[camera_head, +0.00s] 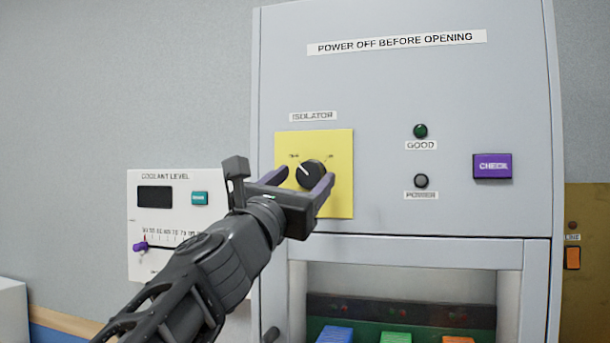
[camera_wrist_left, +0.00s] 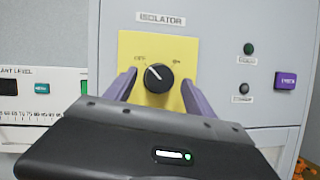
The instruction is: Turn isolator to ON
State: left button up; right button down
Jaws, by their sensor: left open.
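The isolator is a round black knob (camera_head: 311,174) with a white pointer line, on a yellow plate (camera_head: 339,146) on the grey cabinet front. The pointer aims up and left, toward the left of two small marks; their lettering is too blurred to read surely. The knob also shows in the left wrist view (camera_wrist_left: 159,78). My left gripper (camera_head: 301,183) is open, its purple fingers to the left and right of the knob. In the left wrist view a gap shows on both sides; I cannot tell how deep the fingers reach. My right gripper is not in view.
A dark green GOOD lamp (camera_head: 420,131), a grey POWER lamp (camera_head: 421,181) and a purple CHECK button (camera_head: 492,166) are right of the plate. A coolant level panel (camera_head: 145,219) is at the left. Below is a recess with coloured blocks (camera_head: 396,337).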

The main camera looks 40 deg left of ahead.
pick_arm(q)
jog(key=shift+w+a+r, duration=0.15)
jog(key=shift+w+r, duration=0.15)
jog(key=shift+w, duration=0.35)
jog(key=c, duration=1.4)
